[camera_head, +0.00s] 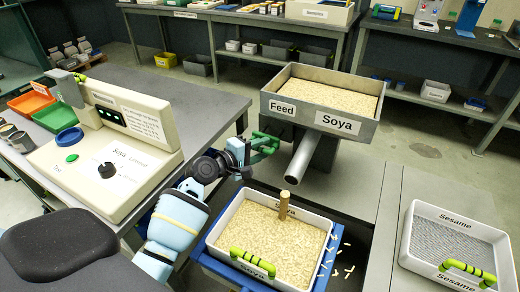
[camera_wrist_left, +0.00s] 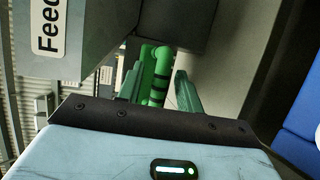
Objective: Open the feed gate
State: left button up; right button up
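The feed gate handle (camera_head: 265,143) is a green bar with dark bands, below the grey hopper (camera_head: 283,106) labelled Feed and Soya. In the left wrist view the handle (camera_wrist_left: 157,75) stands between the two fingers of my left gripper (camera_wrist_left: 158,92). The fingers are apart, with a visible gap between the handle and the right finger. In the head view my left gripper (camera_head: 248,155) is at the handle's near left side. The gate itself is hidden under the hopper. My right gripper is not in view.
A metal spout (camera_head: 302,158) slopes down from the hopper above a Soya tray (camera_head: 225,223) in a blue frame. A Sesame tray (camera_head: 408,250) stands at right. A control console (camera_head: 125,150) is at left. Loose pellets lie beside the Soya tray.

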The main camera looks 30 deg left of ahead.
pick_arm(q)
jog(key=shift+s, duration=0.1)
jog(key=v, duration=0.7)
jog(key=shift+s, duration=0.3)
jog(key=shift+a, duration=0.15)
